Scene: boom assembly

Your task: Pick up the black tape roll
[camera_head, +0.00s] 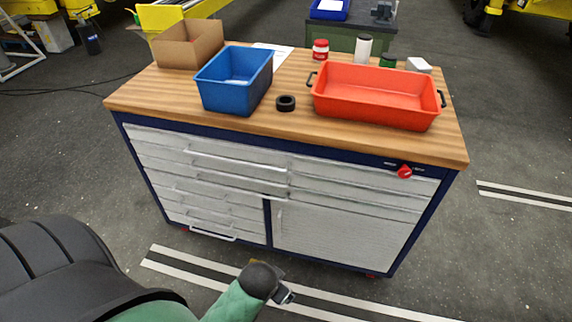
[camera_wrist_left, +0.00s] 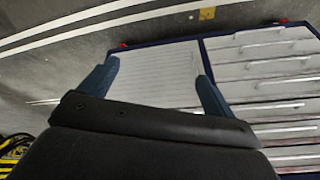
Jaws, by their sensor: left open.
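The black tape roll (camera_head: 286,103) lies on the wooden tabletop, between the blue bin and the red-orange tray, apart from both. My left gripper (camera_head: 285,294) is low in front of the cabinet, well below the tabletop and far from the roll. In the left wrist view its two blue fingers (camera_wrist_left: 157,72) are spread with nothing between them, facing the cabinet front. The tape roll does not show in the left wrist view. My right gripper is not in view.
The wooden workbench (camera_head: 240,128) has a drawer cabinet below. On top stand a blue bin (camera_head: 222,96), a red-orange tray (camera_head: 370,112), a cardboard box (camera_head: 188,48), a red-and-white can (camera_head: 320,50), a white cylinder (camera_head: 363,48) and a green-lidded jar (camera_head: 388,61). The front tabletop strip is clear.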

